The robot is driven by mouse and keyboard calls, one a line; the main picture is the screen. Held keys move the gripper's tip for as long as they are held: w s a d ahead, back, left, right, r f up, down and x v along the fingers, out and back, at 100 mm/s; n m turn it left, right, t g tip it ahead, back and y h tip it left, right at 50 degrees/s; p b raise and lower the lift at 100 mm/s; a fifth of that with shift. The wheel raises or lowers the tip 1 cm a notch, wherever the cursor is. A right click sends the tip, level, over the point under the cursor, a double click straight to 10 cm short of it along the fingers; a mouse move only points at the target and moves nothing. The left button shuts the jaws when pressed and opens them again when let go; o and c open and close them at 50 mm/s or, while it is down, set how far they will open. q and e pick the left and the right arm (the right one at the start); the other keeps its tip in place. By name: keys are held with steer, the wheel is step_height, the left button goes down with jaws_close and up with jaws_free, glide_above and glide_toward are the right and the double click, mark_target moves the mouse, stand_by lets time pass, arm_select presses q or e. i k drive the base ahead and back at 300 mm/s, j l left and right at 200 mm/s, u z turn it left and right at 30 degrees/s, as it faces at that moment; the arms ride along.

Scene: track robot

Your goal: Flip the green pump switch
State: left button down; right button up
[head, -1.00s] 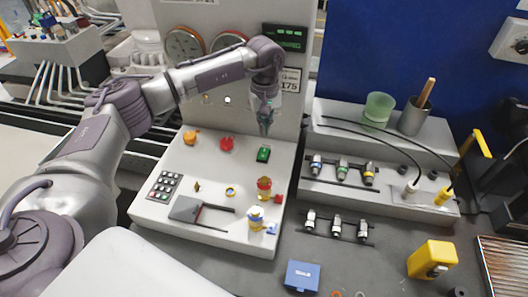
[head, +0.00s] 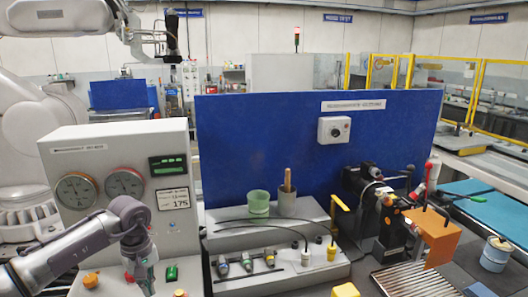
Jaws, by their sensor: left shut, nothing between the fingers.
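The green pump switch (head: 171,272) sits on the sloped top of the light grey control panel, low in the head view. My left gripper (head: 147,283) points down just left of the switch in the picture. It is shut and empty, with a small gap in the picture between it and the switch. A red knob (head: 128,277) is partly hidden behind the gripper, and an orange knob (head: 91,280) is further left. The lower part of the panel is cut off by the frame. My right gripper is not in view.
The upright panel has two dials (head: 76,190) and a dark green-lit display (head: 167,166). To the right are a grey connector block (head: 325,272), a green cup (head: 259,203) and a grey cup (head: 287,203). A blue partition (head: 260,135) stands behind.

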mark_target(172, 272)
steer(key=k, duration=1)
